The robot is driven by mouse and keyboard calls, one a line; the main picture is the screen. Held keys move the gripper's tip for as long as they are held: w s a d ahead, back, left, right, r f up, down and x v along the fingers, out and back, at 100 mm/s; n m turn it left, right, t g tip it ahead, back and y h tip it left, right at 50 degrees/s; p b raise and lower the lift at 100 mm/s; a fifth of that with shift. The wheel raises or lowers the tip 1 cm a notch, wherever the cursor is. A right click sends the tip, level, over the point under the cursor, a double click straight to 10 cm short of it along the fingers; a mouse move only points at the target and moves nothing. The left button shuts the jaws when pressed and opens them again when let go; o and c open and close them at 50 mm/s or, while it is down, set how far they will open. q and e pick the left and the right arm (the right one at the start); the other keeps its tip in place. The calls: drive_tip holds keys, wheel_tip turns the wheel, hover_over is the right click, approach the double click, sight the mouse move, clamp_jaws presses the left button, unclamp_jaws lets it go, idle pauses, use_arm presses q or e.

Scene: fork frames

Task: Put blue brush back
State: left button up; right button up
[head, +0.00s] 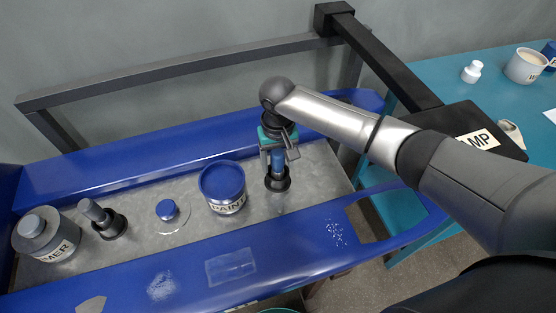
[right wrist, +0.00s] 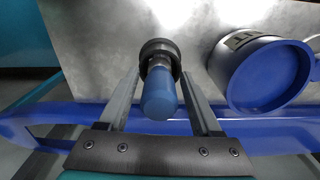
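My left gripper is not in view.
A blue-lidded paint can (head: 222,187) stands close left of the brush. Further left are a blue knob (head: 167,209), a grey handle in a black holder (head: 95,211) and a grey jar (head: 45,236). The tray has a raised blue rim (head: 110,165). A teal table (head: 500,90) is at right.

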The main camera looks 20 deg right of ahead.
drive_tip(key=shift+o, duration=0.3)
drive_tip(key=shift+r, duration=0.15)
wheel_tip(320, 180, up, 12)
drive_tip(key=p, duration=0.3)
idle(0.7)
